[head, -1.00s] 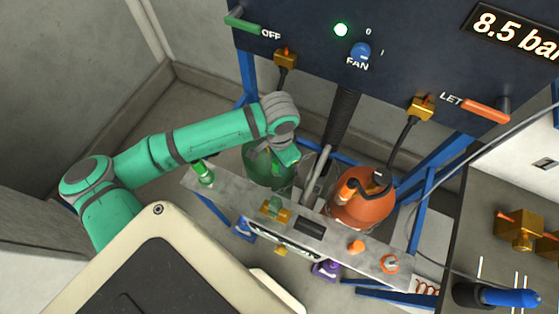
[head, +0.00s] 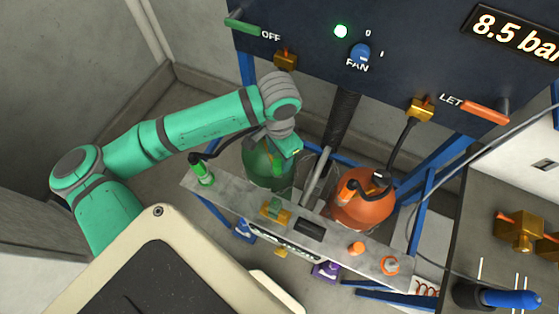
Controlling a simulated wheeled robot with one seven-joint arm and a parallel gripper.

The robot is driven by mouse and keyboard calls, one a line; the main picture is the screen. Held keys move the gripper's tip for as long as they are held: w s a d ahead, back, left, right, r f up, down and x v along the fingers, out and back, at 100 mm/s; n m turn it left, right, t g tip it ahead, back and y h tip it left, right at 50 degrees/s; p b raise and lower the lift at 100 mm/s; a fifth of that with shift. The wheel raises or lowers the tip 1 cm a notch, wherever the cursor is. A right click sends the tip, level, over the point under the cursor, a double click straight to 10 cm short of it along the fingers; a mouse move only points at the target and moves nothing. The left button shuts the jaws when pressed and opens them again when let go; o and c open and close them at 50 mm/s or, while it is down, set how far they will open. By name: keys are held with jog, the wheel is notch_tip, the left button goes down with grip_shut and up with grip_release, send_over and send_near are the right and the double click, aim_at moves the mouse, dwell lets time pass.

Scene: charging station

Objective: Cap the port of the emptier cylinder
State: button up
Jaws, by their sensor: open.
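The green cylinder (head: 262,165) stands behind the grey shelf, its top mostly covered by my arm. The orange cylinder (head: 365,213) stands to its right, with a black hose running up from its top to the right brass fitting (head: 421,109). An orange cap-like piece (head: 357,248) and an orange ringed piece (head: 390,265) sit at the shelf's right end. My gripper (head: 288,150) is open above the green cylinder; its fingertips are largely hidden. The ports and which cylinder is emptier cannot be told.
A green post (head: 203,174) at the shelf's left end has a black hose at its top. The dark panel (head: 400,60) rises behind; blue frame bars flank the cylinders. A side bench (head: 470,245) is at right.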

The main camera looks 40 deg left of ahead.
aim_at(279, 162)
jog(key=shift+r, duration=2.3)
jog(key=shift+f, duration=0.1)
